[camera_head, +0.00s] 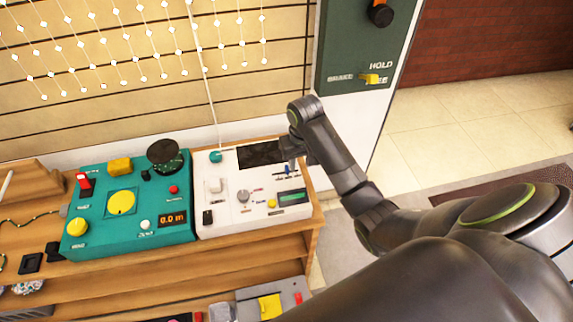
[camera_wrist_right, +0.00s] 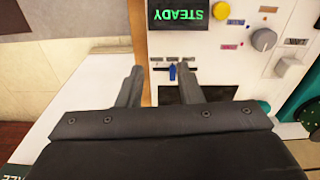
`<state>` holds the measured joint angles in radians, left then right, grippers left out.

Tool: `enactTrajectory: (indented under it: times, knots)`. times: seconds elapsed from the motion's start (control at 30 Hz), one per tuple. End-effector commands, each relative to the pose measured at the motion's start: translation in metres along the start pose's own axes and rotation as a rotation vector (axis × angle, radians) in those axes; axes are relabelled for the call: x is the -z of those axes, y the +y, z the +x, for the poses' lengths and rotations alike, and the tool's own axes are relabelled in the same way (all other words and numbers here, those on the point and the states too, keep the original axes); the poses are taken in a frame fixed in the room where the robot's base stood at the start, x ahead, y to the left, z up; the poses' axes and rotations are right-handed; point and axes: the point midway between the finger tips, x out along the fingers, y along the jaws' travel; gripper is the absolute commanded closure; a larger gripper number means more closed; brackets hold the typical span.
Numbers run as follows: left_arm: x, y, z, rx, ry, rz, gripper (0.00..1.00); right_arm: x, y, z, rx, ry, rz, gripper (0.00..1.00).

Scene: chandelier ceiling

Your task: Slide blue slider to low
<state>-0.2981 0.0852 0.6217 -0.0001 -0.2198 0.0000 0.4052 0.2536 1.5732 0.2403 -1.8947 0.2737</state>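The blue slider (camera_wrist_right: 172,72) is a small blue knob on the white panel (camera_wrist_right: 215,62). In the right wrist view it shows between the fingertips of my right gripper (camera_wrist_right: 161,71), closer to the right-hand finger. The fingers are spread apart with nothing clamped; whether one touches the knob I cannot tell. In the head view my right gripper (camera_head: 289,157) is over the right side of the white panel (camera_head: 225,225), and the slider there is small and partly hidden. Labels by the slider are too small to read. My left gripper is not in view.
A teal panel (camera_head: 100,240) with knobs and buttons stands left of the white one on a wooden shelf unit (camera_head: 200,260). The white panel carries a green display (camera_head: 291,197), a grey knob (camera_head: 243,196) and a dark screen (camera_head: 262,153). A tall white-sided cabinet (camera_head: 350,110) rises behind.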

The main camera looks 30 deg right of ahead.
Motion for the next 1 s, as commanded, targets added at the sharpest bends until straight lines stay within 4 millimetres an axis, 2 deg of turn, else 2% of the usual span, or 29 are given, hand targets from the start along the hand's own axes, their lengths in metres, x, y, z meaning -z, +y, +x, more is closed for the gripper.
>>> enactTrajectory:
  times: [0.03,0.2,0.3,0.43,0.57,0.77,0.93,1.0]
  knots:
    - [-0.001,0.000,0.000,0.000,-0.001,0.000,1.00,0.019,-0.004,-0.014,0.000,-0.008,0.012,0.67]
    - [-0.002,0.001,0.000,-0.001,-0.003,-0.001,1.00,0.059,-0.012,-0.050,0.005,-0.051,0.051,0.67]
    - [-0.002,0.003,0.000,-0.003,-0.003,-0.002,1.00,0.070,-0.016,-0.064,0.007,-0.067,0.065,0.67]
    - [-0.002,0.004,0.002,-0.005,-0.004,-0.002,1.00,0.076,-0.017,-0.071,0.008,-0.077,0.074,0.67]
    - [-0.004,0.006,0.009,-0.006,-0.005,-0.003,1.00,0.076,-0.018,-0.064,0.009,-0.079,0.075,0.67]
    - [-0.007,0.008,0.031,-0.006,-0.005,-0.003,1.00,0.075,-0.018,-0.042,0.009,-0.078,0.075,0.67]
    - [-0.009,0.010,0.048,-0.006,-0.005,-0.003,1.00,0.071,-0.018,-0.008,0.009,-0.081,0.075,0.67]
    - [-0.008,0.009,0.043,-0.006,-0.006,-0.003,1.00,0.070,-0.018,0.003,0.009,-0.082,0.075,0.67]
